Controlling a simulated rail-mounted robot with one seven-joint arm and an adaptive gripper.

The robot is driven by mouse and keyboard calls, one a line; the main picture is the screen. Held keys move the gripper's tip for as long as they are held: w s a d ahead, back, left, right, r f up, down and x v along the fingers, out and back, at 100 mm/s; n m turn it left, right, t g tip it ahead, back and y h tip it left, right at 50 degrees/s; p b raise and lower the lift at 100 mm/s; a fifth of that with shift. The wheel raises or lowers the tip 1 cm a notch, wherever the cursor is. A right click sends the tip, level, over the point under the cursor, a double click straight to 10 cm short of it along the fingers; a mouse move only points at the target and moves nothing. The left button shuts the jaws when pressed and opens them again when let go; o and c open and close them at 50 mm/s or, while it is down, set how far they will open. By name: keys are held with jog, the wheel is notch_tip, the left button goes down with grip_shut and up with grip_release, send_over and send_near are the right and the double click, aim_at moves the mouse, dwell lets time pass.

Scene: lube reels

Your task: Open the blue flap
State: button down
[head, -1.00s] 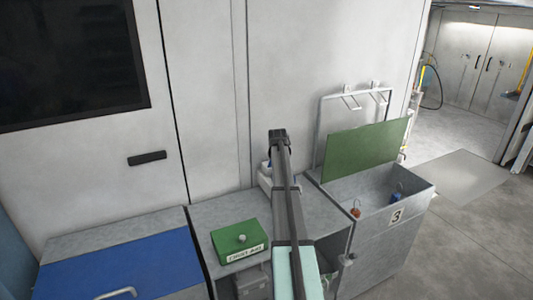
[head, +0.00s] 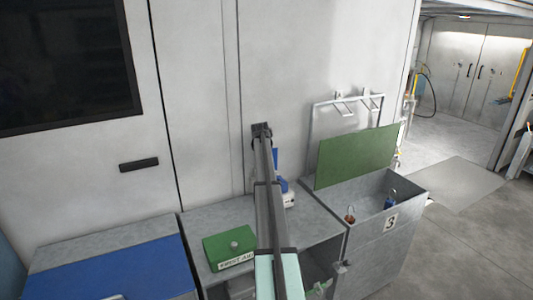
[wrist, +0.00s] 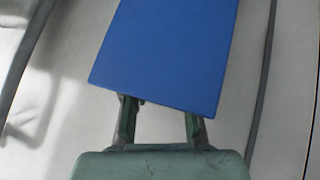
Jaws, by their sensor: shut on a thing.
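A blue flap (head: 110,268) lies flat on the grey cabinet at the lower left in the head view. Part of its pale handle (head: 116,297) shows at the bottom edge. In the wrist view my gripper (wrist: 160,106) is shut on a blue flat-faced thing (wrist: 170,55), with a finger at each side of its lower edge. In the head view a small blue piece (head: 282,184) shows beside my arm, above the middle counter. I cannot tell whether it is the held thing. My gripper is hidden in the head view, well right of the flap.
A green first-aid box (head: 229,246) stands on the middle counter. Bin number 3 (head: 374,232) at the right has a raised green lid (head: 356,156) and small hanging items inside. A wall with a dark window (head: 65,65) stands behind. Open floor (head: 460,250) lies at the right.

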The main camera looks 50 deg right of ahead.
jog(key=shift+w+a+f, duration=0.2)
jog(key=shift+a+f, duration=0.05)
jog(key=c, duration=1.3)
grip_release()
jog(key=o, duration=0.4)
jog(key=shift+w+f, duration=0.1)
jog(key=shift+w, duration=0.1)
jog(key=shift+s+a+r, duration=0.1)
jog(key=shift+s+r, duration=0.25)
jog(key=shift+r, duration=0.05)
jog(key=v, duration=1.1)
jog(key=shift+a+r, duration=0.1)
jog(key=shift+a, duration=0.1)
